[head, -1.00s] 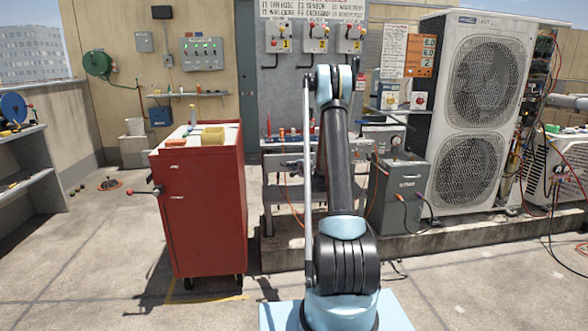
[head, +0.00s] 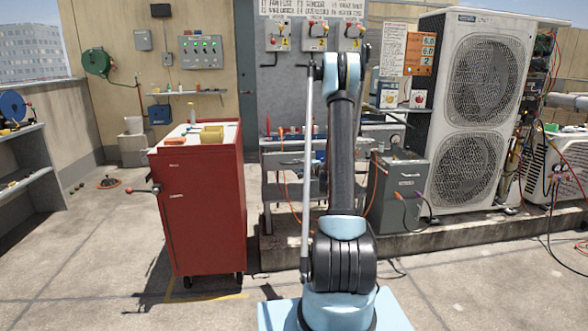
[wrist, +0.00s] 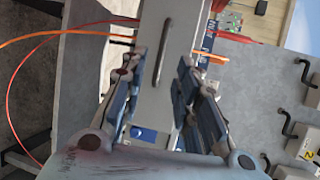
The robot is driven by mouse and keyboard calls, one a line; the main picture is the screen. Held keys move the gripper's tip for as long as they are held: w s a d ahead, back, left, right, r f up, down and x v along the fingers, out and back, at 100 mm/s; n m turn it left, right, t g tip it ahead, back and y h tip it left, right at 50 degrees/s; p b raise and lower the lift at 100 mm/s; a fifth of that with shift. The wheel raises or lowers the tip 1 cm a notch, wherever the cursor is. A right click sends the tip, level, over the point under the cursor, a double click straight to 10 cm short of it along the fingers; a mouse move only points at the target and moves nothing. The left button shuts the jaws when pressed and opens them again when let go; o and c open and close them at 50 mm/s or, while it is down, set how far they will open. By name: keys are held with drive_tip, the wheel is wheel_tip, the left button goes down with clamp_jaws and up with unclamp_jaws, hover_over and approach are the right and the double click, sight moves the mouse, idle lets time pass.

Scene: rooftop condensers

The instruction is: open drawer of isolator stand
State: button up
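The isolator stand (head: 300,146) is a grey bench with a grey isolator panel behind it, seen left of and behind my arm in the head view. In the wrist view a pale grey drawer front (wrist: 150,100) carries a long, slim dark handle (wrist: 164,52). My gripper (wrist: 163,68) is open, its blue-padded fingers spread to either side of the drawer front, with the handle beyond and between the tips. No contact with the handle shows. In the head view my arm hides most of the gripper and the drawer.
A red tool cabinet (head: 205,205) stands left of my arm. A grey box (head: 402,190) with cables stands on the right, before a large condenser (head: 470,110). Orange cables (wrist: 60,33) hang near the gripper. Open floor lies at the front left.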

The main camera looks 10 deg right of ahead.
drive_tip(key=shift+v, duration=1.95)
drive_tip(key=shift+s+a, duration=0.1)
drive_tip(key=s+a+r+n+g, duration=0.2)
drive_tip(key=s+a+r+n, duration=0.15)
drive_tip(key=s, duration=0.45)
drive_tip(key=s+a+r+n+g, duration=0.2)
drive_tip(key=s+a+g, duration=0.15)
drive_tip(key=s, duration=0.45)
drive_tip(key=s+a+r+n+g, duration=0.2)
drive_tip(key=s+a+r+n, duration=0.15)
drive_tip(key=s, duration=0.45)
drive_tip(key=s+d+f+n+g+h, duration=0.1)
drive_tip(key=s+d+f+n+h, duration=0.1)
drive_tip(key=s, duration=0.9)
drive_tip(key=s+d+f+n+g+h, duration=0.1)
drive_tip(key=s+d+f+g+h, duration=0.1)
drive_tip(key=s, duration=0.8)
drive_tip(key=s+d+f+n+g+h, duration=0.2)
drive_tip(key=s+f, duration=0.1)
drive_tip(key=s, duration=0.8)
drive_tip(key=shift+s+f+n, duration=0.3)
drive_tip(key=shift+s+f, duration=0.05)
drive_tip(key=shift+f, duration=0.05)
